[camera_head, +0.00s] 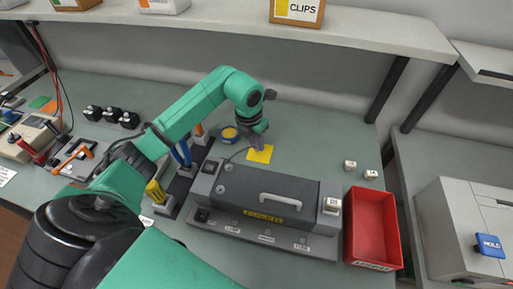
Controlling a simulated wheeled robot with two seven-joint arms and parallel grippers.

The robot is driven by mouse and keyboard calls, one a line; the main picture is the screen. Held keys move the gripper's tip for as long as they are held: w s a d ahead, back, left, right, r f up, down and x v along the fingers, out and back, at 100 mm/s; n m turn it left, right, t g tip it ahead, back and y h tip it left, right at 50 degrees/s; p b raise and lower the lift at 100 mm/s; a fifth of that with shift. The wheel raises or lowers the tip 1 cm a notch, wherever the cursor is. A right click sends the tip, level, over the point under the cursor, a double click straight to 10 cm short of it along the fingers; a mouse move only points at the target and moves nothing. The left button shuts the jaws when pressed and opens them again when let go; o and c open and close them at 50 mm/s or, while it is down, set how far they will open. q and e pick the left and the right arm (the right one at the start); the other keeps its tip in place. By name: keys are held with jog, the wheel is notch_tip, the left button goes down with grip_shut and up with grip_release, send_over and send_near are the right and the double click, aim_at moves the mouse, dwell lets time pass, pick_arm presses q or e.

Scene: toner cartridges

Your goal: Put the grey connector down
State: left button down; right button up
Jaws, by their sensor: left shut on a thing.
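My left gripper (257,143) reaches in from the left over the back of the bench, behind the dark grey box. It is shut on the grey connector, which is small and mostly hidden by the fingers. A thin dark cable (238,153) runs from near the box towards the gripper. A yellow square (260,155) lies on the bench right at the fingertips; I cannot tell whether the connector touches it. The dark grey box (240,192) has a light handle on top and a yellow label. My right gripper is not in view.
A red tray (350,222) stands right of the box, with small white blocks (350,165) behind it. A shelf (350,32) overhangs the back. The bench right of the yellow square is clear.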

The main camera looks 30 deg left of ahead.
aim_at(256, 147)
pick_arm(q)
jog(key=f, duration=0.4)
jog(key=shift+s+d+p, duration=0.1)
jog(key=shift+d+p, duration=0.15)
jog(key=shift+p, duration=0.15)
jog(key=shift+a+f, duration=0.15)
jog(key=shift+f, duration=0.05)
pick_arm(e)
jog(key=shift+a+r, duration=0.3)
pick_arm(q)
jog(key=c, duration=1.1)
grip_release()
jog(key=shift+f, duration=0.1)
jog(key=o, duration=0.4)
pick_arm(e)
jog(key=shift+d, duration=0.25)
